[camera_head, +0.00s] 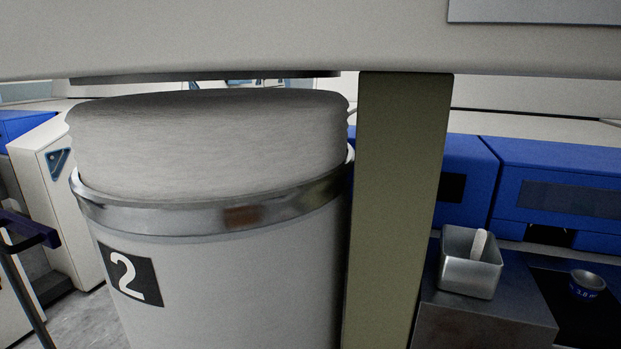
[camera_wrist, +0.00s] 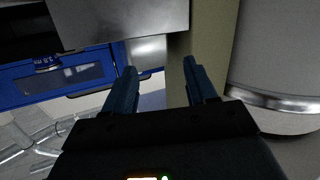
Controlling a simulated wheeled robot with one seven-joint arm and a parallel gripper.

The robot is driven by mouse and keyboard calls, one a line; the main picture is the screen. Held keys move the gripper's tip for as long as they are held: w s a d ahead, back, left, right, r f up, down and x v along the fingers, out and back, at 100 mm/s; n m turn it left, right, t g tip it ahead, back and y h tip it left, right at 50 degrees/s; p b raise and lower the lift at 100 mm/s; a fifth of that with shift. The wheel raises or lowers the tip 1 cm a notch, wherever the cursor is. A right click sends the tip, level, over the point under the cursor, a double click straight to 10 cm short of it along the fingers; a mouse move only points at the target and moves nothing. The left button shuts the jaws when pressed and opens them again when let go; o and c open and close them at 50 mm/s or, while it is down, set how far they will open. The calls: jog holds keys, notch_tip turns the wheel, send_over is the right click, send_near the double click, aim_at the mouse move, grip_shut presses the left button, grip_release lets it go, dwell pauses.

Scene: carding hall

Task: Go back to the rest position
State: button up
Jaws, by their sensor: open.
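My gripper (camera_wrist: 159,66) shows only in the wrist view. Its two dark blue fingers stand apart with nothing between them. An olive post (camera_wrist: 212,35) is beyond and beside the right finger; I cannot tell the exact gap. My gripper is not visible in the head view.
A large can marked 2 (camera_head: 220,275), heaped with grey material (camera_head: 210,145), stands left of the post (camera_head: 398,200). A metal tin (camera_head: 470,275) holding a white-handled item sits on a grey bench at right, near a small blue-banded cup (camera_head: 587,284). Blue machines (camera_head: 560,185) stand behind.

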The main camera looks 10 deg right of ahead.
jog(key=s+a+y, duration=0.1)
jog(key=s+a, duration=0.3)
jog(key=s, duration=0.4)
jog(key=s+a+r+y+p, duration=0.1)
jog(key=s+a, duration=0.4)
jog(key=s, duration=0.2)
jog(key=s+a+n+g+y, duration=0.1)
jog(key=s+a, duration=0.3)
jog(key=s, duration=0.4)
jog(key=shift+s+a+r, duration=0.2)
jog(key=shift+s+a, duration=0.05)
jog(key=shift+s, duration=0.1)
